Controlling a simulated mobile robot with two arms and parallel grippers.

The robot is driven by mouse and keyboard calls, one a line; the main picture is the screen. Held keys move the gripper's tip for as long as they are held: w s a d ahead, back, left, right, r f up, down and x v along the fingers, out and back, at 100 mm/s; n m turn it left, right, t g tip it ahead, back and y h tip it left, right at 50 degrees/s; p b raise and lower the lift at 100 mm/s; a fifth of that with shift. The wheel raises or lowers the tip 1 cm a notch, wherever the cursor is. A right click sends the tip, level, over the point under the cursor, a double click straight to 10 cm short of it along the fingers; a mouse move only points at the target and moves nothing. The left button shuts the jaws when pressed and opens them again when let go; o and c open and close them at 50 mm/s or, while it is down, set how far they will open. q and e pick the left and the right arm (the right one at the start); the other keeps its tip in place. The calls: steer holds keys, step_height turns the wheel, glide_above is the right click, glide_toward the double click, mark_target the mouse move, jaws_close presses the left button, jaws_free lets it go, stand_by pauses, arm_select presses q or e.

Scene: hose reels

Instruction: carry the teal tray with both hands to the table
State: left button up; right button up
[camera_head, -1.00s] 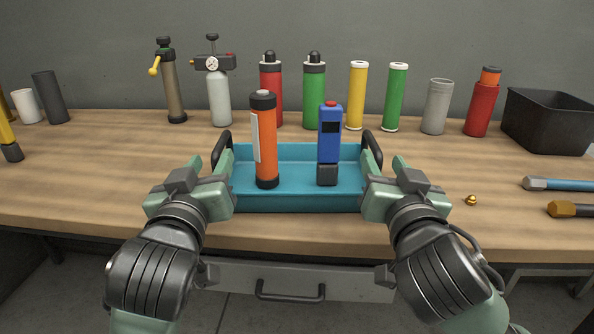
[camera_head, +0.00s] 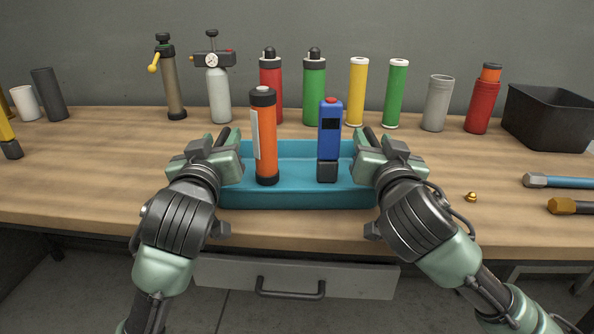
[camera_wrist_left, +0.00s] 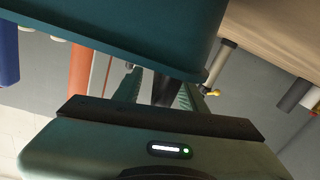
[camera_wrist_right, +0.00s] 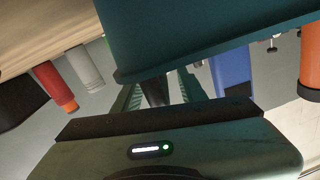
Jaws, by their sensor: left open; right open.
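The teal tray (camera_head: 300,196) sits on the wooden workbench in the head view, with an orange cylinder (camera_head: 265,140) and a blue device (camera_head: 329,140) standing upright in it. My left gripper (camera_head: 228,142) is at the tray's left end and my right gripper (camera_head: 368,142) at its right end. Both are open. In the left wrist view the dark left handle (camera_wrist_left: 164,88) shows between my fingers, under the tray wall (camera_wrist_left: 120,30). In the right wrist view the dark right handle (camera_wrist_right: 154,92) shows between my fingers, beside the tray wall (camera_wrist_right: 200,35). My grippers partly hide both handles in the head view.
Behind the tray stand several cylinders, among them a red one (camera_head: 270,90), a green one (camera_head: 314,92) and a gauge bottle (camera_head: 218,90). A black bin (camera_head: 550,118) is at the right. Two tools (camera_head: 560,183) and a small brass piece (camera_head: 471,197) lie to the right.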

arm_select(q)
jaws_close()
arm_select(e)
jaws_close()
stand_by(1.0)
steer(key=shift+r, duration=0.1)
